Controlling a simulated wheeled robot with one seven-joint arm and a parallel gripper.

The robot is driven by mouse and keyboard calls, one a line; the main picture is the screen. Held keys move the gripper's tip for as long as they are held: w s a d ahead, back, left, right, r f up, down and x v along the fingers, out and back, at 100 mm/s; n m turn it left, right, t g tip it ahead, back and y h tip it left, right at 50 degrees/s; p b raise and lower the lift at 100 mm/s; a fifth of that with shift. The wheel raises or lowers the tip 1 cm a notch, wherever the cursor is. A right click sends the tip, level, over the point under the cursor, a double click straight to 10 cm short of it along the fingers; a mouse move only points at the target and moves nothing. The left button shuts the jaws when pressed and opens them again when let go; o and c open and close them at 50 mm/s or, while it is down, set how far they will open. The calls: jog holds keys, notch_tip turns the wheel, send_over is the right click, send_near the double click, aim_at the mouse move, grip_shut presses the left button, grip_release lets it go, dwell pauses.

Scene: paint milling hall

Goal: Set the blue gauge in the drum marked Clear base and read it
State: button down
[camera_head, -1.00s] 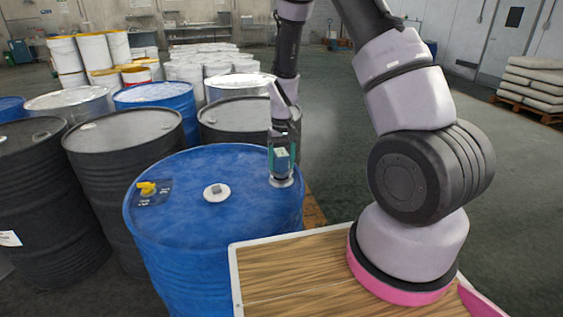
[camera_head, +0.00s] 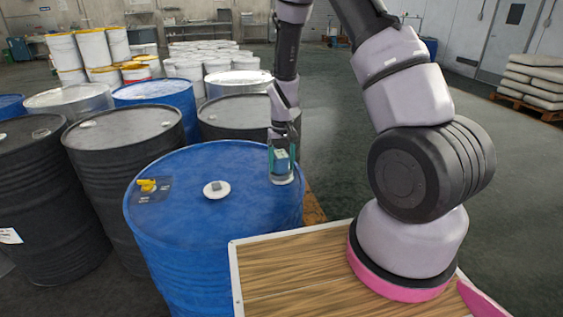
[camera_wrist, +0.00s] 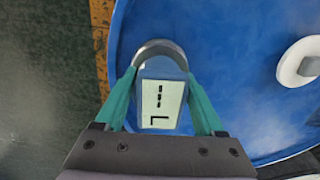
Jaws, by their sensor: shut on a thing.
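The blue gauge (camera_head: 281,161) is between the teal fingers of my gripper (camera_head: 282,165), which is shut on it. It is upright at the right side of the blue drum's top (camera_head: 228,240). In the wrist view the gauge (camera_wrist: 148,72) has a pale display (camera_wrist: 160,103) showing dark dashes and an angular mark, with no clear number. A grey metal ring (camera_wrist: 158,47) shows at its far end, over the drum top. How deep the gauge sits is hidden. The drum's dark label (camera_head: 153,193) is too small to read.
A white round cap (camera_head: 216,190) and a yellow fitting (camera_head: 147,185) are on the same drum top. Black drums (camera_head: 125,170) and another blue drum (camera_head: 155,93) stand close behind and to the left. Open floor (camera_head: 350,150) lies to the right.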

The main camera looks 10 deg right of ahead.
grip_release()
jog(key=shift+f, duration=0.1)
notch_tip(320, 180, up, 11)
jog(key=shift+d+r, duration=0.1)
notch_tip(320, 180, up, 10)
jog(key=s+d+m+t, duration=0.1)
jog(key=s+d+t, duration=0.1)
jog(key=s, duration=0.1)
jog(key=s+d+r+m+t+y, duration=0.1)
jog(key=s+r+t, duration=0.1)
jog(key=s+r, duration=0.7)
jog(key=s+d+r+m+t, duration=0.2)
jog(key=s+r+t, duration=0.1)
jog(key=s+r, duration=0.7)
jog(key=shift+d+m+y, duration=0.25)
jog(key=shift+m+y, duration=0.05)
jog(key=shift+y, duration=0.1)
